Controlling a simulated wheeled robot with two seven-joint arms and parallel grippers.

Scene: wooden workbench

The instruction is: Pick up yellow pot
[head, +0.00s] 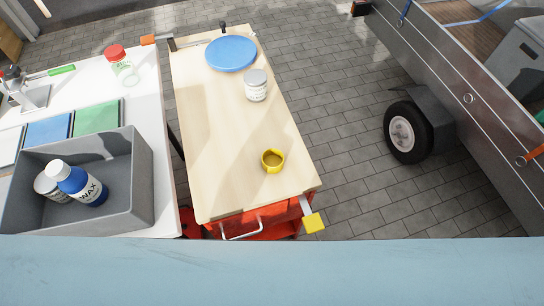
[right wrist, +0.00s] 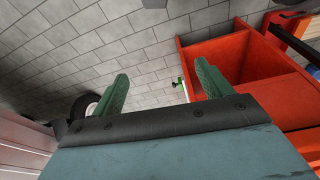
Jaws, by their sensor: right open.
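The yellow pot (head: 272,160), small and round with an open top, stands upright on the wooden workbench (head: 215,170) near its front right corner. It does not show in the right wrist view. My right gripper (right wrist: 162,70) shows only in the right wrist view, its two green fingers wide apart with nothing between them. It is away from the pot, with grey paving and a red cabinet (right wrist: 245,60) beyond it. My left gripper is in neither view.
A grey-white can (head: 256,86) and a blue disc (head: 231,53) are farther back on the bench. A yellow-ended clamp (head: 313,222) sticks out at the front right corner. A grey bin (head: 130,190) with bottles is at left. The bench around the pot is clear.

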